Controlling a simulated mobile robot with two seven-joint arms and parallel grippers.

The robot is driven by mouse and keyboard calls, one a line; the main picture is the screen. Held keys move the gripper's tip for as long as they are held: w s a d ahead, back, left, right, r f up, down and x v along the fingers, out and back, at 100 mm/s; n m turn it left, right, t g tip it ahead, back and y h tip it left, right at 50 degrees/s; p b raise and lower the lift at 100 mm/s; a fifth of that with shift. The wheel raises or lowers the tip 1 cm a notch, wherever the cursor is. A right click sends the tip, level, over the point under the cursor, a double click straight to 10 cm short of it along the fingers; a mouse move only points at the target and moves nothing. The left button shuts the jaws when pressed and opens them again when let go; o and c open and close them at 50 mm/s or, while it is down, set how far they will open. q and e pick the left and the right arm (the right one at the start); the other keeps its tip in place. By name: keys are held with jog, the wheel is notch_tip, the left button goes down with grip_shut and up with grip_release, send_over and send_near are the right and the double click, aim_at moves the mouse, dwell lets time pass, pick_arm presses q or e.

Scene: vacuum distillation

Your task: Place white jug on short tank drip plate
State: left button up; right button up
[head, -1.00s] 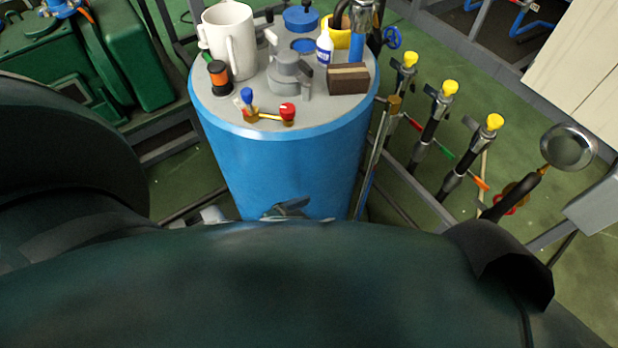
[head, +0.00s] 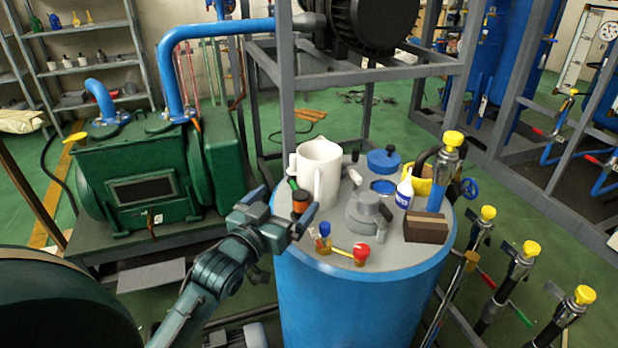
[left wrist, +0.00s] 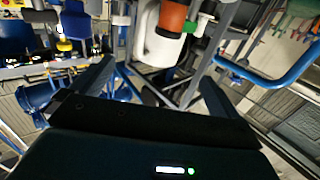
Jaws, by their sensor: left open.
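The white jug (head: 318,172) stands upright at the back left of the grey top of the blue tank (head: 365,305). My left gripper (head: 284,206) is open and empty at the tank's left rim, in front and to the left of the jug, apart from it. In the left wrist view the jug (left wrist: 160,45) lies beyond the open fingers, partly hidden by an orange and black spool (left wrist: 172,17). I cannot single out a drip plate. My right gripper is not in view.
The spool (head: 300,201) sits between my gripper and the jug. A grey fitting (head: 367,212), white bottle (head: 404,191), brown block (head: 427,228), blue cap (head: 383,161) and red-knobbed valve (head: 361,254) crowd the tank top. A green pump (head: 140,185) stands left.

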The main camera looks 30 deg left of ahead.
aim_at(310, 173)
pick_arm(q)
jog(key=w, duration=0.7)
jog(key=shift+w+a+r, duration=0.1)
jog(key=shift+w+r, duration=0.05)
jog(key=shift+r, duration=0.05)
jog(key=shift+w+f, duration=0.1)
jog(key=shift+w, duration=2.9)
jog(key=shift+c, duration=0.2)
jog(key=c, duration=1.2)
notch_tip(310, 173, up, 10)
jog(key=p, duration=0.1)
